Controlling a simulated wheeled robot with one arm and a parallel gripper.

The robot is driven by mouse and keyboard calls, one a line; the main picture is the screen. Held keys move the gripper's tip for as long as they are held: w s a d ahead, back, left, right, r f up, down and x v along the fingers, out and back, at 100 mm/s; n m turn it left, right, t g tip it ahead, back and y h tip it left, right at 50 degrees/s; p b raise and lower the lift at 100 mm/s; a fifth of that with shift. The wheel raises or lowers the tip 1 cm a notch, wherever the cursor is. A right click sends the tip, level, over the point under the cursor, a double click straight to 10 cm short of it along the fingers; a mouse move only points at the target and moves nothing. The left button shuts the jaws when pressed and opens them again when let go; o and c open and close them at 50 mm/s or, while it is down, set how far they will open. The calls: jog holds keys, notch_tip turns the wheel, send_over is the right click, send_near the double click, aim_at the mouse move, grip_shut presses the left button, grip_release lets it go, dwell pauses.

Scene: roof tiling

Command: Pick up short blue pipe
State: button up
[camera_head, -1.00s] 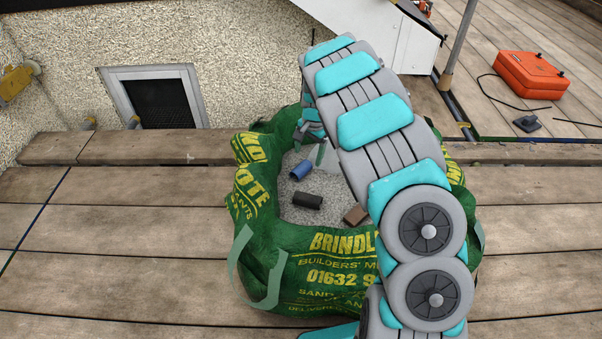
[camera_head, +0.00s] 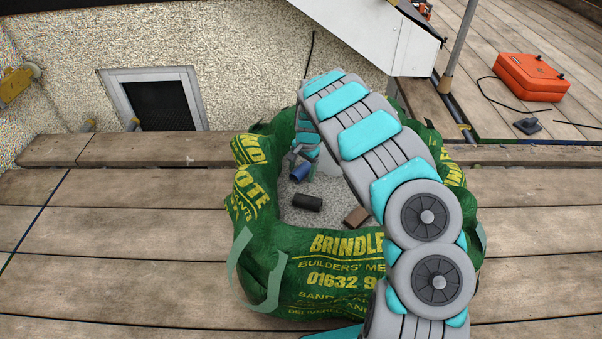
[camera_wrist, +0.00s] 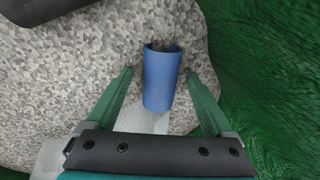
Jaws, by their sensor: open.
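The short blue pipe (camera_wrist: 161,82) lies on grey gravel inside the green bag, with its open end facing the top of the wrist view. It also shows in the head view (camera_head: 301,173), partly covered by my gripper. My gripper (camera_wrist: 161,75) is open, with one green finger on each side of the pipe. There is a gap between each finger and the pipe. In the head view my gripper (camera_head: 296,157) is low inside the bag at the pipe, mostly hidden behind my arm.
A black pipe (camera_head: 307,202) and a brown block (camera_head: 356,216) lie on the gravel nearby. The green bag (camera_head: 262,262) surrounds them, and its wall rises close on the right in the wrist view (camera_wrist: 270,60). Wooden planks lie around the bag. An orange case (camera_head: 530,77) lies at the far right.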

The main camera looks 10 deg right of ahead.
aim_at(301, 168)
grip_shut()
dwell(0.6)
jog(key=shift+r, duration=0.1)
jog(key=shift+r, duration=1.6)
jog(key=shift+s+d+r, duration=0.1)
jog(key=shift+s+r, duration=0.1)
jog(key=shift+r, duration=0.05)
jog(key=s+d, duration=0.3)
jog(key=s, duration=0.1)
jog(key=s+d, duration=0.2)
jog(key=s, duration=0.2)
jog(key=s+d+r, duration=0.1)
jog(key=s+d, duration=0.2)
jog(key=s, duration=0.2)
jog(key=shift+d+r+p, duration=0.1)
jog(key=shift+d+p, duration=0.2)
jog(key=shift+p, duration=0.05)
